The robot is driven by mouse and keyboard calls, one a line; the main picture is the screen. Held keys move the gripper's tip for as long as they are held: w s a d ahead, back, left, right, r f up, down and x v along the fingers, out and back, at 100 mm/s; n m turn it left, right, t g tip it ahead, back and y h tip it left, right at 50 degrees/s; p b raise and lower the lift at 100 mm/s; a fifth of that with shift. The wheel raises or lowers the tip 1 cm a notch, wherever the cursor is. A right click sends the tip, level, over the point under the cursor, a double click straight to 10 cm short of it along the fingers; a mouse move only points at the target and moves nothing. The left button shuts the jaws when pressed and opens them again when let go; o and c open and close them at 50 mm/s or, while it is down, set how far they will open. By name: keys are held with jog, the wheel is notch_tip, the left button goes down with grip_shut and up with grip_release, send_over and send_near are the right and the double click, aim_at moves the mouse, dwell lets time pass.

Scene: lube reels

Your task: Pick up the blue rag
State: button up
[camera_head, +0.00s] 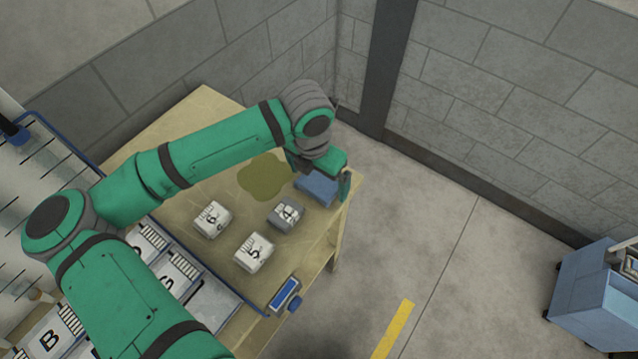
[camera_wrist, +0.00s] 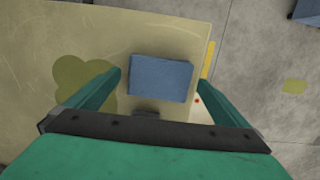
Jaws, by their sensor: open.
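The blue rag (camera_head: 317,187) is a folded, flat block lying on the wooden table (camera_head: 214,108) near its right corner. In the wrist view the rag (camera_wrist: 160,78) lies ahead of my gripper, roughly between the lines of the two fingers. My gripper (camera_wrist: 166,85) is open, with one green finger on each side and nothing between them but the view down to the rag. In the head view my gripper (camera_head: 322,182) is over the rag and hides part of it. I cannot tell the exact height gap between the fingertips and the rag.
An olive stain (camera_head: 262,176) lies left of the rag. White numbered blocks (camera_head: 254,252) and a grey one (camera_head: 286,215) stand nearer on the table. A blue device (camera_head: 285,294) sits at its front edge. Block walls stand behind. A blue cart (camera_head: 590,295) is far right.

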jog(key=shift+f, duration=0.2)
jog(key=c, duration=1.1)
jog(key=shift+r, duration=0.15)
jog(key=shift+w+r, duration=0.1)
jog(key=shift+r, duration=0.5)
jog(key=s+r, duration=0.7)
jog(key=s, duration=0.2)
jog(key=s+r, duration=0.4)
jog(key=s, duration=0.1)
jog(key=shift+a+r, duration=0.3)
jog(key=shift+a, duration=0.05)
jog(key=shift+o, duration=0.4)
